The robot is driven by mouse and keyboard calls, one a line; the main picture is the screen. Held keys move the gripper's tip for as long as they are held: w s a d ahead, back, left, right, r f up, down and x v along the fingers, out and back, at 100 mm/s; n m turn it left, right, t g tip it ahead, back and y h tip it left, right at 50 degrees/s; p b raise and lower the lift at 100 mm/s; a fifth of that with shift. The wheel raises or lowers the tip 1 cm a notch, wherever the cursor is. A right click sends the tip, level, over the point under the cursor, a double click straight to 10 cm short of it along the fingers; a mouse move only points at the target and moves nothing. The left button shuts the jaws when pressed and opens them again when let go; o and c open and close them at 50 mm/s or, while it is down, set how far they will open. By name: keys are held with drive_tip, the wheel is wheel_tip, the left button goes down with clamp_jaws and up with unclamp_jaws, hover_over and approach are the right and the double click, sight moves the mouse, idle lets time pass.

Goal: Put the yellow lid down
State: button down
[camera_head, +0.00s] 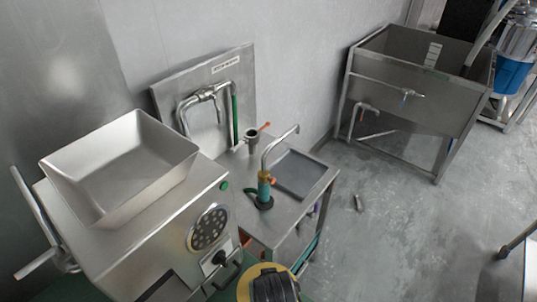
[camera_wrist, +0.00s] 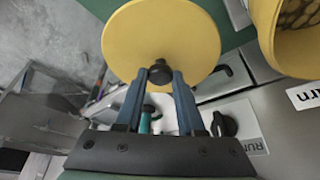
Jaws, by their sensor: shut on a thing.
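The yellow lid (camera_wrist: 160,25) is a round disc with a dark knob at its centre, in the upper middle of the wrist view. My gripper (camera_wrist: 161,76) is shut on that knob and holds the lid. In the head view, part of the lid's yellow rim (camera_head: 243,287) shows at the bottom edge, with my dark gripper (camera_head: 274,286) over it hiding the rest. What lies under the lid is hidden.
A steel machine (camera_head: 165,235) with an open hopper (camera_head: 125,165) stands at left. Behind are a sink counter (camera_head: 320,180) with taps and a steel basin (camera_head: 410,90).

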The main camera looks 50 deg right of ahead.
drive_tip(key=f, duration=0.4)
drive_tip(key=shift+a+f, duration=0.1)
drive_tip(key=shift+a, duration=0.1)
drive_tip(key=shift+d+f, duration=0.1)
drive_tip(key=shift+f, duration=2.15)
drive_tip(key=shift+f, duration=0.15)
drive_tip(key=c, duration=0.5)
unclamp_jaws()
drive_tip(key=v, duration=1.2)
drive_tip(key=shift+p, duration=0.4)
